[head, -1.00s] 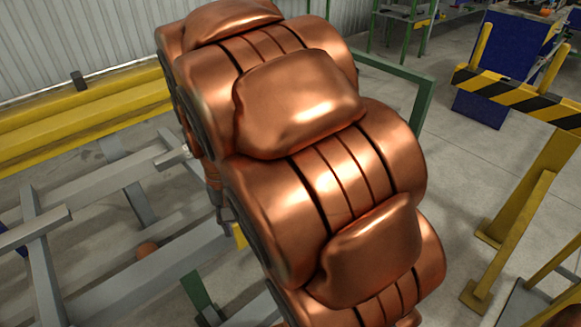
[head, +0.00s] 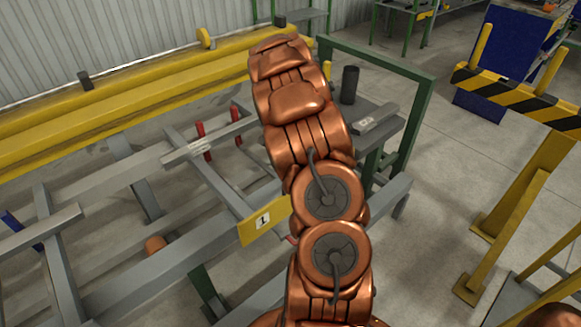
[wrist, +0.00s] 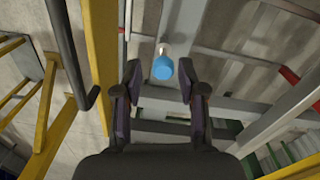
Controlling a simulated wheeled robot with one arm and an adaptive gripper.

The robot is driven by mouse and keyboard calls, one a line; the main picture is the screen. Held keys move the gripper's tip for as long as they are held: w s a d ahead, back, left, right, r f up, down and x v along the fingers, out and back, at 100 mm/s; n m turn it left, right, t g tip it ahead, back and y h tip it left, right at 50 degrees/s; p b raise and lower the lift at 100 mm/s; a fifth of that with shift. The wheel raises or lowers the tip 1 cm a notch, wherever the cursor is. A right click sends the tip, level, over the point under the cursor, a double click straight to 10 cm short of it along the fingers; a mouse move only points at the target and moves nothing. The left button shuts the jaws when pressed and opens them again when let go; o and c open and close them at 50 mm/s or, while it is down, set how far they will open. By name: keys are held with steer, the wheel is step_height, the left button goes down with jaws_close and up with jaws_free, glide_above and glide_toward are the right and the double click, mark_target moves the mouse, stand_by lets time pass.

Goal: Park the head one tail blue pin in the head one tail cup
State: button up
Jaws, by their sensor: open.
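A blue pin with a rounded blue end and a pale neck (wrist: 162,68) shows in the wrist view, at the gap between my fingertips. My gripper (wrist: 159,82) is open, with one finger on each side of the pin's line; I cannot tell whether the pin is between the tips or just beyond them. In the head view my arm hides the gripper and this pin. A dark upright cylinder (head: 349,85), which may be the cup, stands on a grey shelf right of my arm. A yellow plate marked 1 (head: 262,221) is left of my arm.
Red pins (head: 203,141) stand on the grey frame left of my arm. A green post frame (head: 416,110) rises at the right. A long yellow beam (head: 120,95) runs along the back. In the wrist view, a yellow beam (wrist: 102,50) and dark hooked bar (wrist: 66,50) are close at left.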

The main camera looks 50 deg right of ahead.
steer(key=shift+w+d+f+m, duration=0.1)
steer(key=shift+d+f+m, duration=0.1)
steer(key=shift+d+f, duration=0.35)
steer(key=shift+w+d+f+m, duration=0.1)
steer(key=shift+d+f+m, duration=0.1)
steer(key=shift+d, duration=0.5)
steer(key=shift+w+d+f+p, duration=0.15)
steer(key=shift+f+p, duration=0.2)
steer(key=shift+f, duration=1.6)
steer(key=shift+s+d+f+p, duration=0.1)
steer(key=shift+f+p, duration=0.2)
steer(key=shift+f, duration=1.65)
steer(key=shift+c, duration=0.2)
jaws_close()
